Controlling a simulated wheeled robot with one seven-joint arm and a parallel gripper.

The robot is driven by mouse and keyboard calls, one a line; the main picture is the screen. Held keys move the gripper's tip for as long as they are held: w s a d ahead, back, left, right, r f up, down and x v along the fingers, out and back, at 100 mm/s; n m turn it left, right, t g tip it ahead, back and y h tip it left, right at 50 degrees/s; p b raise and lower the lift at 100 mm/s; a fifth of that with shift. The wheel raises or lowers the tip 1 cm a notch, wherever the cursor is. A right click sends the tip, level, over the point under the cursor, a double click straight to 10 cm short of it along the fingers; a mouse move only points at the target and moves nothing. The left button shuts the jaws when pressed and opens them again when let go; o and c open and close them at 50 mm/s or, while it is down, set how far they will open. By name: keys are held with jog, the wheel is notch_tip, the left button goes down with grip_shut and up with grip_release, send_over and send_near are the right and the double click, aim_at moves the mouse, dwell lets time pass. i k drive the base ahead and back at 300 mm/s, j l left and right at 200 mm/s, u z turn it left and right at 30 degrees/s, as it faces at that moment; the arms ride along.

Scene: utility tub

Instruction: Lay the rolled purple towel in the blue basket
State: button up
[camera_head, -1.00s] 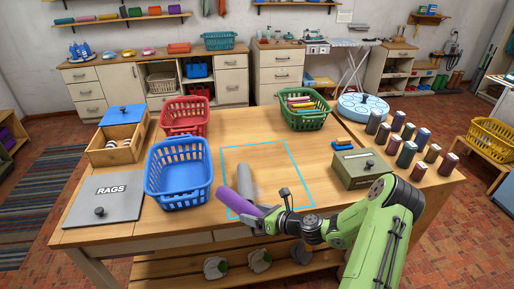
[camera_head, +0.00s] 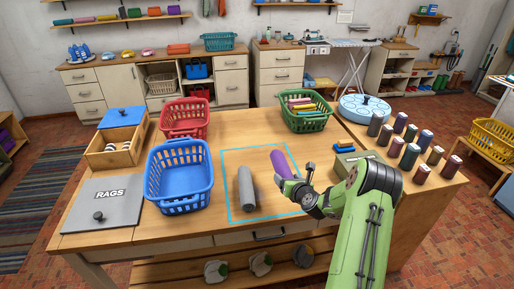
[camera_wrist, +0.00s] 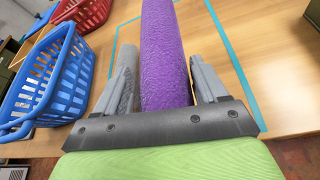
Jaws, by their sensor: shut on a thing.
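The rolled purple towel (camera_head: 281,164) is held in my gripper (camera_head: 291,184), whose fingers are shut on it. It also shows in the wrist view (camera_wrist: 164,60), lengthwise between the two fingers and pointing away from the wrist. The towel is near the right edge of the blue taped outline; its height above the table is hard to tell. The blue basket (camera_head: 180,200) stands on the table to the left of my gripper, outside the outline. It looks empty in the head view. In the wrist view the blue basket (camera_wrist: 45,85) is at the left.
A grey roll (camera_head: 246,189) lies inside the taped outline (camera_head: 228,205), between the basket and my gripper. A red basket (camera_head: 184,120) stands behind the blue one. A grey RAGS lid (camera_head: 103,205) and wooden box (camera_head: 118,150) are left. A green basket (camera_head: 305,118) and several dark cylinders are right.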

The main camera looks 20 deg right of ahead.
aim_at(187, 187)
jog(key=i+l, duration=0.1)
jog(key=i, duration=0.35)
jog(key=i+l, duration=0.1)
jog(key=i, duration=0.35)
